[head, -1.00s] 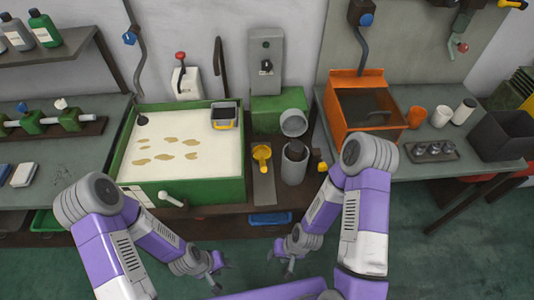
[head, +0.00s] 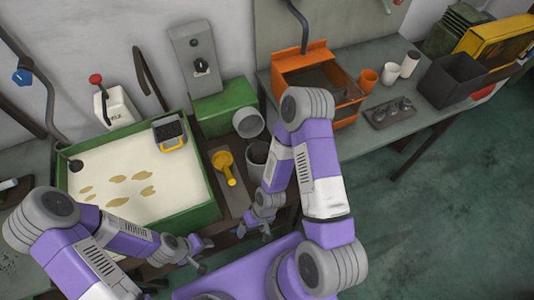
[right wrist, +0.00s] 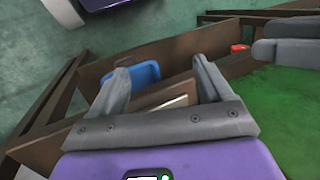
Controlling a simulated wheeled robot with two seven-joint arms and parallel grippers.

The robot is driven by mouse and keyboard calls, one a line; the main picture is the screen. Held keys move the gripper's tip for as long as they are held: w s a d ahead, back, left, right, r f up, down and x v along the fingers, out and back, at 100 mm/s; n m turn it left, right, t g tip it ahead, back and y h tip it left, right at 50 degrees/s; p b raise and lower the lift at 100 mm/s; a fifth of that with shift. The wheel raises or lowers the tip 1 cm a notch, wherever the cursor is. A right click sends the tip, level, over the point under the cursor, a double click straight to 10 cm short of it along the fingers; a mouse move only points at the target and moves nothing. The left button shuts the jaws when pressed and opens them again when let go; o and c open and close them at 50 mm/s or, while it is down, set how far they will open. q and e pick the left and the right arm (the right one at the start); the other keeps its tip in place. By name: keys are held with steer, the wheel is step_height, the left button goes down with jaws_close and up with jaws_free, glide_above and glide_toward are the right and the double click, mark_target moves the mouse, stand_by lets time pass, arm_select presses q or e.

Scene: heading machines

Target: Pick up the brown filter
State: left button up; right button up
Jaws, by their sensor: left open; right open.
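An orange-brown cup-shaped piece (head: 367,78) stands upright on the grey right-hand worktop, beside two white cylinders (head: 400,68); it may be the brown filter, but I cannot tell for sure. My left gripper (head: 203,256) is open and empty, low in front of the green-framed basin. My right gripper (head: 254,231) is open and empty, low in front of the bench, far left of and below the orange-brown piece. In the right wrist view the right gripper's fingers (right wrist: 163,78) are spread with nothing between them.
An orange box (head: 318,75) stands left of the orange-brown piece. A tray with several dark round parts (head: 392,113) and a black bin (head: 452,80) are nearby. The green basin (head: 208,214) is at left. Green floor (head: 440,220) is clear at right.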

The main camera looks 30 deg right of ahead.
steer(key=shift+o, duration=0.9)
steer(key=s+n+g, duration=0.1)
steer(key=n, duration=0.1)
steer(key=s+a+r+n+g+h, duration=0.1)
steer(key=s+n+g+p, duration=0.1)
steer(key=n, duration=0.1)
steer(key=shift+s+a+r+n+g, duration=0.15)
steer(key=shift+s+a+n+g, duration=0.05)
steer(key=shift+a+n+g, duration=0.15)
steer(key=w+d+r+n+t+h, duration=0.1)
steer(key=w+d+r+n+h, duration=0.2)
steer(key=d+r+n+h, duration=1)
steer(key=w+d+r+n+t+h, duration=0.3)
steer(key=w+r+n+t+h, duration=0.2)
steer(key=w+r+t+h, duration=0.15)
steer(key=n+t+y+b, duration=0.3)
steer(key=t+b, duration=0.3)
steer(key=t, duration=0.3)
glide_toward(260, 147)
steer(key=x, duration=0.2)
steer(key=shift+d+f, duration=0.15)
steer(key=shift+d, duration=0.2)
steer(key=shift+w+d, duration=0.15)
steer(key=shift+w, duration=0.15)
steer(key=x, duration=0.6)
steer(key=shift+w+d+f, duration=0.2)
steer(key=shift+w, duration=0.2)
steer(key=c, duration=1.6)
